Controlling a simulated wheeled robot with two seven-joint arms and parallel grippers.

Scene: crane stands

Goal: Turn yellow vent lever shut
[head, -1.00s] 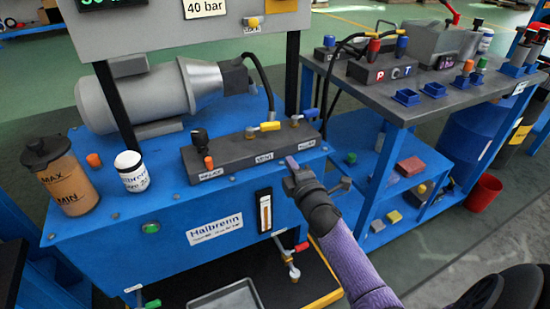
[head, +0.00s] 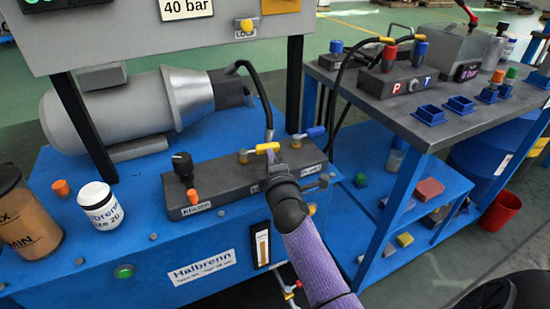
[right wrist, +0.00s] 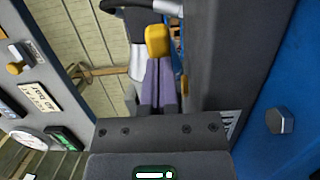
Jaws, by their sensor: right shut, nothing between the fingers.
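The yellow vent lever (head: 267,148) sits on top of the dark valve block (head: 222,182), its handle lying sideways toward the right. My right gripper (head: 273,160) is shut and empty, at the front of the block close to the handle. In the right wrist view the purple fingers (right wrist: 160,66) are together, and the lever's yellow end (right wrist: 157,40) appears right at their tips. I cannot tell whether they touch. The gripper and wrist hide part of the block's front and its label. My left gripper is not in view.
A blue lever (head: 316,131) stands on the block just right of the yellow one. A black knob (head: 182,162) and orange cap (head: 193,196) are at its left end. A black hose (head: 262,92) rises behind. A side bench (head: 440,125) stands to the right.

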